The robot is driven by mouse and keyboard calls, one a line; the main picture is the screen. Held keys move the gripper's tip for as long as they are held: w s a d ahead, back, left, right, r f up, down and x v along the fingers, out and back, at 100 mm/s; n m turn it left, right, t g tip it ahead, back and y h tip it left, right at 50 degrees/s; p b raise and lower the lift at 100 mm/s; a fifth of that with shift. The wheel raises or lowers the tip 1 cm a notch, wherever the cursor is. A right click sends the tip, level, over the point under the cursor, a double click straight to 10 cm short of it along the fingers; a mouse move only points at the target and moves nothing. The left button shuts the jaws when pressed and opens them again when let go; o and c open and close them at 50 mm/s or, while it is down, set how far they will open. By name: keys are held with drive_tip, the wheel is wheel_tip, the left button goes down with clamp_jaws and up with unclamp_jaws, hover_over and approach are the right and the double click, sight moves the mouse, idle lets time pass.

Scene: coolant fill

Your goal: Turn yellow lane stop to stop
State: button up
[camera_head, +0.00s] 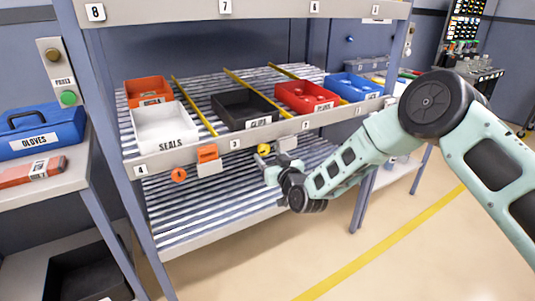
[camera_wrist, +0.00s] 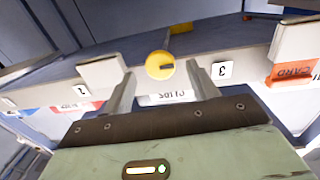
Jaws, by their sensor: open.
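The yellow lane stop (camera_wrist: 160,65) is a round yellow knob on the shelf's front rail, with a dark mark toward its right side in the wrist view. In the head view the yellow lane stop (camera_head: 263,149) shows small, right of the label 3. My gripper (camera_wrist: 163,82) is open, with one finger on each side of the knob's image. I cannot tell whether the fingers touch it. In the head view my gripper (camera_head: 268,170) is just in front of and below the rail, and its fingertips are hard to make out.
The flow rack's front rail (camera_head: 222,147) carries number labels, an orange card (camera_head: 207,153) and an orange disc (camera_head: 178,175). Above it are a white SEALS bin (camera_head: 160,128), a black bin (camera_head: 245,107), a red bin (camera_head: 305,97) and a blue bin (camera_head: 352,86).

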drive_tip(key=shift+x, duration=1.1)
clamp_jaws()
